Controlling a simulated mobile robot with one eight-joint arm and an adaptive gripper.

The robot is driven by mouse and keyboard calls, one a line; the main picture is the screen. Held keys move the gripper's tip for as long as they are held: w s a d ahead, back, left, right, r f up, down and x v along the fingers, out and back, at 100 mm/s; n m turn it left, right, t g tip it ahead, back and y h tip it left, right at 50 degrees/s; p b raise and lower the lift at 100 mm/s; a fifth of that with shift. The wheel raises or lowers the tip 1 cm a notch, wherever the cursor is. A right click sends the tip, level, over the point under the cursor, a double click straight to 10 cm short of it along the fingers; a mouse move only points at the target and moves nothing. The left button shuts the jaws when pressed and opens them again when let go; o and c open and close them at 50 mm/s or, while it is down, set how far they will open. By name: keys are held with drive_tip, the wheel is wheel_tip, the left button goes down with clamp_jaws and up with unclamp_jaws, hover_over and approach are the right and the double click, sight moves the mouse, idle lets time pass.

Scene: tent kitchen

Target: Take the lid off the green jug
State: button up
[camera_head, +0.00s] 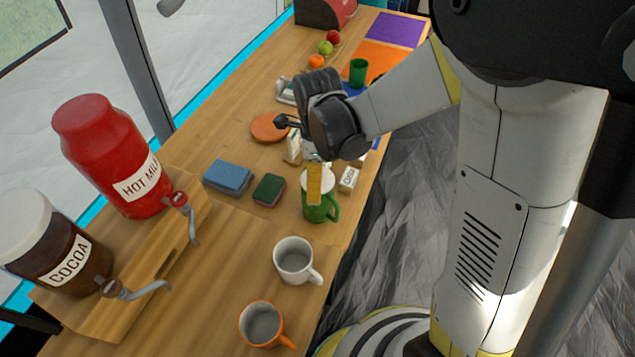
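The green jug (312,214) stands upright on the wooden counter, with its handle to the right. Its pale lid (325,185) is on top. My gripper (314,198) points down over the jug, and a yellow finger part covers the middle of the lid and some of the jug's front. I cannot tell whether the finger touches the lid or whether the gripper is open or shut.
A white mug (293,262) and an orange-rimmed mug (262,325) stand nearer. Blue (228,178) and green (269,190) sponges lie left of the jug. A wooden stand (150,262) holds red and brown dispensers. A small white box (349,180) is close right.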

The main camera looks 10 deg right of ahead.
drive_tip(key=shift+r, duration=0.1)
drive_tip(key=c, duration=1.1)
drive_tip(key=shift+o, duration=0.2)
